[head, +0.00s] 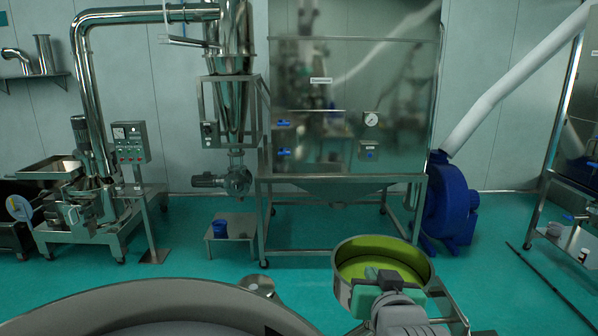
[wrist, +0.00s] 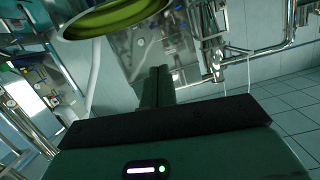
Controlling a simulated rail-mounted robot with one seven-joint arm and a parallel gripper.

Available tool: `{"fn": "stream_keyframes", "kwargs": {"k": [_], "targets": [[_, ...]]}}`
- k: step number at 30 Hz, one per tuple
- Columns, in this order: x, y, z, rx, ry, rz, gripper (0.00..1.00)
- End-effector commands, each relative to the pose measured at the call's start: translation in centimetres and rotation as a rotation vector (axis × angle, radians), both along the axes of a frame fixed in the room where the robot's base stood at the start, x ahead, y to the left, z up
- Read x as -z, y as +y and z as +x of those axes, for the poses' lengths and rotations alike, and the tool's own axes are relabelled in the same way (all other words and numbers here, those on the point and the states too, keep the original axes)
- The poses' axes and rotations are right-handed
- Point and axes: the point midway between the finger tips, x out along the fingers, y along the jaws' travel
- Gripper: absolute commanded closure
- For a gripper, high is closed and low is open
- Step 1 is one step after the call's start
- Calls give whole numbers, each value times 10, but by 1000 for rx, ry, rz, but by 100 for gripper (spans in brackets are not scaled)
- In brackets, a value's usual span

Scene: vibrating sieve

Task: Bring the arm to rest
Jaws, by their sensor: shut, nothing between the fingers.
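My gripper (head: 372,272), green and dark, is at the lower right of the head view, at the end of my grey arm. It is in front of or over a round steel pan (head: 340,262) with a yellow-green inside. I cannot tell the height between them. In the wrist view my gripper (wrist: 155,72) shows its two fingers together with nothing between them. The wrist view also shows a round yellow-green rimmed thing (wrist: 103,20) at the upper left, apart from the fingers.
A large round grey rim (head: 150,296) fills the lower left foreground. Behind stand a steel cabinet (head: 350,110) on legs, a blue blower (head: 450,205) and a mill with pipes (head: 85,195). A low stand (head: 230,228) holds a blue container. Teal floor is open between them.

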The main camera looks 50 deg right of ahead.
Motion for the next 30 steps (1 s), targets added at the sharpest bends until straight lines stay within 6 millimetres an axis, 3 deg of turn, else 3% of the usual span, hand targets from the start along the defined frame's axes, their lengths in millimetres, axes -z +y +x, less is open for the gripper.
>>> {"fn": "stream_keyframes", "kwargs": {"k": [1,3,7,11,12,16,18,21,24,30], "targets": [[-21,36,23,-66,-36,-45,100],[-51,87,48,-155,-95,-112,100],[-106,189,76,-319,-222,-224,100],[-159,295,78,-482,-374,-321,100],[-174,327,73,-531,-424,-346,100],[-215,413,43,-664,-584,-405,100],[-230,445,26,-715,-652,-423,100],[-244,472,7,-759,-718,-438,100],[-249,482,-1,-776,-745,-443,100],[-249,483,-2,-777,-747,-444,100]]}}
